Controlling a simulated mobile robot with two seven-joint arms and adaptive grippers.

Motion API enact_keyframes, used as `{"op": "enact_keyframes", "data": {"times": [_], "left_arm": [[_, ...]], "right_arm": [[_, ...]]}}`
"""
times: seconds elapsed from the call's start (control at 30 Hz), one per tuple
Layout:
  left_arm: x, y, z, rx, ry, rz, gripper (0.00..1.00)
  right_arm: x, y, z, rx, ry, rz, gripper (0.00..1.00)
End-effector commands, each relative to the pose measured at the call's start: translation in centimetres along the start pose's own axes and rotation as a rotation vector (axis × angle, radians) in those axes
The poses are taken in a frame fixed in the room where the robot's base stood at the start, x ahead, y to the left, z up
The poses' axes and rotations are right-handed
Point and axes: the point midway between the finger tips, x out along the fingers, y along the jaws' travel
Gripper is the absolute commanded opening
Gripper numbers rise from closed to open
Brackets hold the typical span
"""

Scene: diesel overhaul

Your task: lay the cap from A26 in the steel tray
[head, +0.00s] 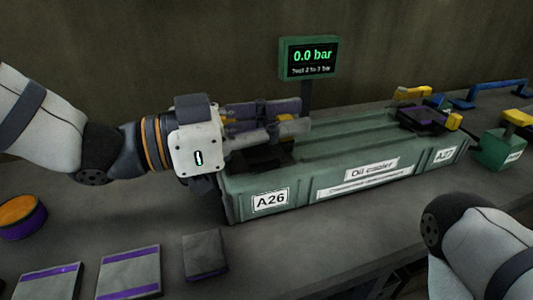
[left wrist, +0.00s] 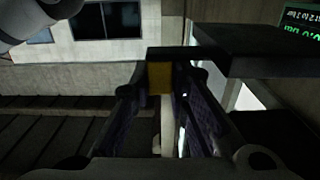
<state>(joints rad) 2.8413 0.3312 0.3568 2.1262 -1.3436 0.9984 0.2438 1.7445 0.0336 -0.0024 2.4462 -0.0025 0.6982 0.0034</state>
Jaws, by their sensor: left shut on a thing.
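My left gripper (head: 305,115) is at the A26 end of the green oil cooler (head: 350,172), its fingers pointing right across the top. In the left wrist view, the fingers (left wrist: 160,95) are shut on a yellow tab (left wrist: 160,78) that joins a dark, flat body (left wrist: 255,48); this looks like the A26 cap. In the head view, a dark piece (head: 262,157) shows below the gripper at that end. I cannot tell whether the cap is seated or raised. My right gripper is not in view. I cannot make out a steel tray for certain.
A similar dark cap with yellow ends (head: 425,118) sits at the A27 end. A pressure display (head: 309,58) reading 0.0 bar stands behind the cooler. Grey plates (head: 205,254) and a round purple-and-orange container (head: 22,215) lie at front left. A small green block (head: 500,150) is right.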

Motion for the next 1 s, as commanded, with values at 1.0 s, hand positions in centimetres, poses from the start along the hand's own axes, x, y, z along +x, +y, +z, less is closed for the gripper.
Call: {"op": "enact_keyframes", "data": {"times": [1.0], "left_arm": [[-1.1,-3.0,7.0,-0.001,0.001,-0.001,0.36]], "right_arm": [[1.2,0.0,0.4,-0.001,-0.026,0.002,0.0]]}}
